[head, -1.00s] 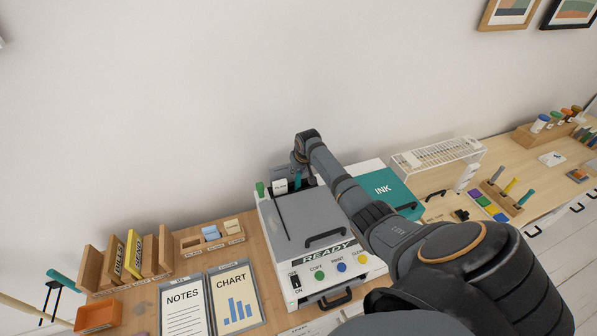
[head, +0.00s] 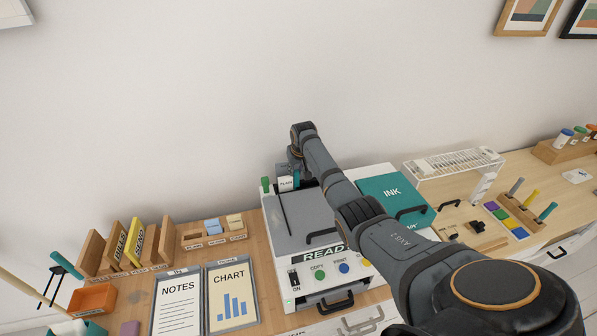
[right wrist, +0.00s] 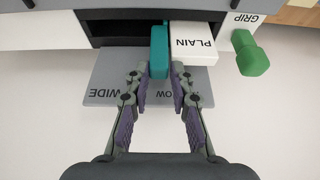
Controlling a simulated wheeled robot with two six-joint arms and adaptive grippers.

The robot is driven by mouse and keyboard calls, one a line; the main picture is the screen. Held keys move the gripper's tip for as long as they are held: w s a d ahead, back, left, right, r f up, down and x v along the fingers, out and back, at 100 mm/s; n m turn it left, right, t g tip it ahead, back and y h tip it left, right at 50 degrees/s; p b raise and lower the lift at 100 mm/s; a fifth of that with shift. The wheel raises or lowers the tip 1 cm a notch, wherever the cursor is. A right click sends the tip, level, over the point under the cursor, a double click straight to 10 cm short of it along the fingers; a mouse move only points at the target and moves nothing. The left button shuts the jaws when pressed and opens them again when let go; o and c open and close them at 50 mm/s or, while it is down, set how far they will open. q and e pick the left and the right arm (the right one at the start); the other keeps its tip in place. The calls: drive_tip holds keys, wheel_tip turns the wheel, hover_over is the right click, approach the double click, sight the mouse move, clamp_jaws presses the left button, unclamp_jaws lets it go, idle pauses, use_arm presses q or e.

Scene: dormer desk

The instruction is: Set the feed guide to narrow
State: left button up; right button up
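The feed guide (right wrist: 159,52) is a teal upright bar at the feed opening of the grey and white copier (head: 300,215). In the right wrist view it stands beside the white block marked PLAIN (right wrist: 194,45), with little or no gap. The grey feed plate (right wrist: 105,78) carries upside-down words, WIDE at left and a partly covered word ending in OW near the guide. My right gripper (right wrist: 165,82) is open. My left gripper is not in view.
A green GRIP knob (right wrist: 250,52) sits right of the PLAIN block in the wrist view. A teal INK cover (head: 392,197) is right of my arm. NOTES (head: 178,300) and CHART (head: 232,295) boards lie left of the copier. The wall is close behind.

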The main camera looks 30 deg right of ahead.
drive_tip(key=o, duration=0.4)
drive_tip(key=shift+a, duration=0.15)
drive_tip(key=shift+c, duration=0.2)
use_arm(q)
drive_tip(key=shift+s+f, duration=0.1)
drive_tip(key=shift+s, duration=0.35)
use_arm(e)
drive_tip(key=v, duration=1.2)
drive_tip(key=shift+a, duration=0.1)
